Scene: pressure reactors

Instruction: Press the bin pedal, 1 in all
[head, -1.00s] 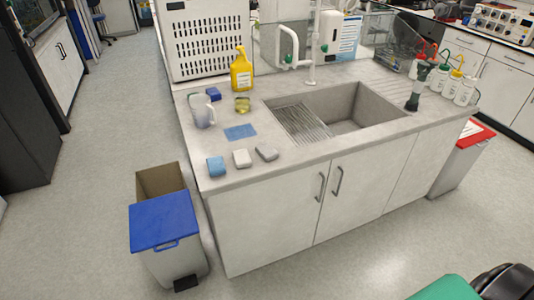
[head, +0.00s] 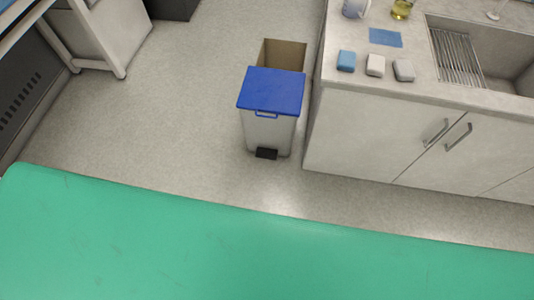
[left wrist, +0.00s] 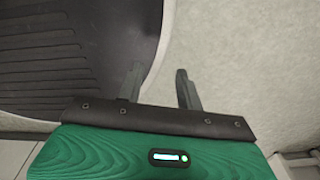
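The bin (head: 269,128) stands on the floor in the upper middle of the head view. It has a pale grey body and a flat blue lid (head: 272,91), which is down. Its black pedal (head: 266,154) sticks out at the foot of the front side, near the floor, with nothing on it. My left gripper (left wrist: 159,84) shows only in the left wrist view, with its two fingers apart and nothing between them. The bin and pedal are not in that view. My right gripper is in neither current view.
A brown open-topped box (head: 284,53) stands just behind the bin. A sink counter (head: 365,125) with white doors stands close on the bin's right. A white-legged bench (head: 105,45) is at upper left. The floor (head: 165,120) left and front of the bin is clear.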

